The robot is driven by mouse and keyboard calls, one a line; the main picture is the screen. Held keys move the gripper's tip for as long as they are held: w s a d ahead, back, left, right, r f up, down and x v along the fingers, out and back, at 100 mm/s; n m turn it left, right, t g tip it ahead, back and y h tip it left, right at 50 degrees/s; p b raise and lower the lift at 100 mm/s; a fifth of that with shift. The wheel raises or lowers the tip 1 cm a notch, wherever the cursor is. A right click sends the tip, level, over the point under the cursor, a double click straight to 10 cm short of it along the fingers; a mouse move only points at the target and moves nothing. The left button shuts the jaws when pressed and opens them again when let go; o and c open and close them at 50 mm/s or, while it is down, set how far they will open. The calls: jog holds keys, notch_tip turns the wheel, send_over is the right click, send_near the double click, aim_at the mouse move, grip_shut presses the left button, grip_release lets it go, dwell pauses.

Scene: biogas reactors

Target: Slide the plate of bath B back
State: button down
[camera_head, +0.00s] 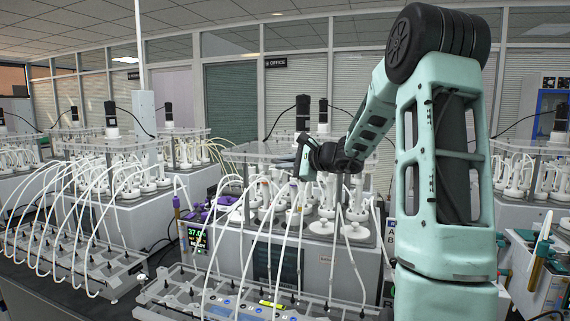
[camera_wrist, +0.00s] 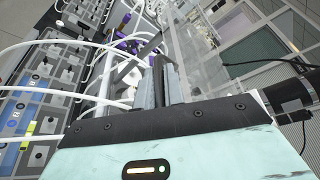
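The clear plate (camera_head: 250,152) lies flat above the white bottles of the middle bath, which I take to be bath B; a black stirrer motor stands up from it. My gripper (camera_head: 303,158) is at the front edge of this plate, in front of the motor. In the wrist view, a clear plate (camera_wrist: 205,50) runs just right of my gripper fingers (camera_wrist: 158,65). The fingers look close together with a dark strip between them. I cannot tell whether they touch or grip the plate edge.
White tubes arch from the bottles down to the front valve unit (camera_head: 215,290), close below my gripper; they also cross the wrist view at left. Purple items (camera_head: 213,205) lie at the left of the bath. Similar baths stand left and right (camera_head: 95,145). An office wall stands behind.

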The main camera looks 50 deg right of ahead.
jog(key=w+d, duration=0.1)
jog(key=d, duration=0.3)
jog(key=w+d, duration=0.2)
jog(key=d, duration=0.2)
jog(key=w+d, duration=0.2)
jog(key=d, duration=0.2)
jog(key=shift+d, duration=0.25)
jog(key=c, duration=1.6)
grip_release()
jog(key=shift+c, duration=0.2)
jog(key=shift+o, duration=0.8)
jog(key=shift+s, duration=0.3)
jog(key=b+v, duration=0.6)
jog(key=v, duration=1)
jog(key=shift+s+a+r, duration=0.1)
jog(key=shift+s+r, duration=0.05)
jog(key=shift+s, duration=0.25)
